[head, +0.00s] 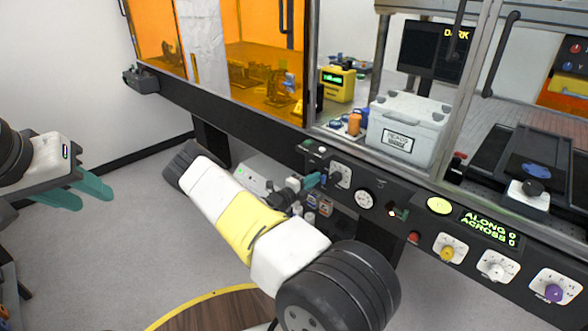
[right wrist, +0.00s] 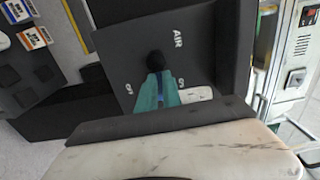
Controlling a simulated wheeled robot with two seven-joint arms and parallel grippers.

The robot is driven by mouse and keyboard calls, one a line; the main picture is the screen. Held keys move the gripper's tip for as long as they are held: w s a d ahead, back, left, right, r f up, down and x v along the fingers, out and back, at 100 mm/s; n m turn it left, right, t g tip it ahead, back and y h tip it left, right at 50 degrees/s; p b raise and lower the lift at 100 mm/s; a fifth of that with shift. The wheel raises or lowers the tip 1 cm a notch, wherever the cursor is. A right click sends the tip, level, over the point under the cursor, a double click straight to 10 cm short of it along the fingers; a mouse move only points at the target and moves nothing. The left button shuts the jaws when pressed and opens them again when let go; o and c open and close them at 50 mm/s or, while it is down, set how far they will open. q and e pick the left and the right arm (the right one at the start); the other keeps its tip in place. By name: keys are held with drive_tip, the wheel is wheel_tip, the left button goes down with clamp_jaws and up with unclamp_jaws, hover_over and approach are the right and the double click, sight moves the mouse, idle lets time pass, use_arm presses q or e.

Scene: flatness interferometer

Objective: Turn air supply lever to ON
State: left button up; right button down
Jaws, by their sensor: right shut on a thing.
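The air supply lever is a thin blue handle (right wrist: 160,98) on a dark panel marked AIR (right wrist: 178,38), with a black round pivot (right wrist: 155,60). In the right wrist view my right gripper's teal fingers (right wrist: 158,90) are closed around the handle. Small white labels (right wrist: 129,88) sit on either side of it, partly covered and not fully legible. In the head view the right gripper (head: 311,182) is at the front panel, where the blue lever (head: 323,180) shows beside its fingertips. My left gripper (head: 85,194) is open and empty, in the air at far left.

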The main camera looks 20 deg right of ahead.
drive_tip(key=c, duration=1.5)
unclamp_jaws()
drive_tip(key=shift+a, duration=0.1)
drive_tip(key=v, duration=0.7)
drive_tip(key=shift+s+a, duration=0.1)
drive_tip(key=shift+a, duration=0.2)
